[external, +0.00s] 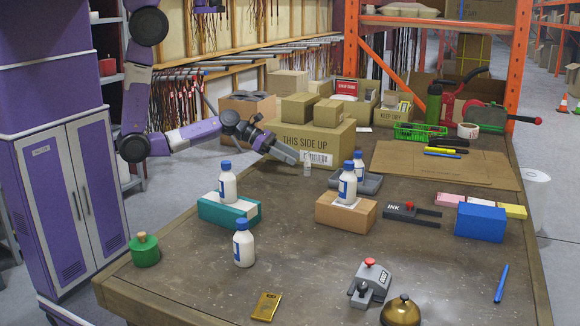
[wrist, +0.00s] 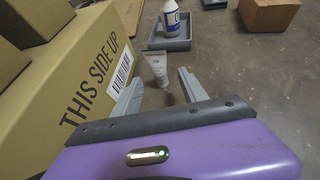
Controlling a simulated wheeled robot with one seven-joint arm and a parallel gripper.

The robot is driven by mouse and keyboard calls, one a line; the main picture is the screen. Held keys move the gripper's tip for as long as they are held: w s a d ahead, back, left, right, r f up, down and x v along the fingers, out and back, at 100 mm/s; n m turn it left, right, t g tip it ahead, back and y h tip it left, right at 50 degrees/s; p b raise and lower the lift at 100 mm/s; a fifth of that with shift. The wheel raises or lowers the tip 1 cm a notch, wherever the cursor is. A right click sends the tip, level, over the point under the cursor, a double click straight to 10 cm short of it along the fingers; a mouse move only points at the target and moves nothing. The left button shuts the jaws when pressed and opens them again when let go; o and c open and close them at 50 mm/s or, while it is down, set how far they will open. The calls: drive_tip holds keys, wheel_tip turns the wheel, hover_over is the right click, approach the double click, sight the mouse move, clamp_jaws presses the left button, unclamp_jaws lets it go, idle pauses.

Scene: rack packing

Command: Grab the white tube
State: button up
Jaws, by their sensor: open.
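In the external view my gripper (external: 300,160) reaches low from the left toward the tube. Whether the fingers touch the tube cannot be told.
The large cardboard box (external: 310,140) stands close at my gripper's left in the wrist view. Open table lies in front.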

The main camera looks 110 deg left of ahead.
sight(307, 170)
drive_tip(key=shift+f+x, duration=0.2)
drive_tip(key=shift+x, duration=3.3)
drive_tip(key=shift+s, duration=0.1)
clamp_jaws()
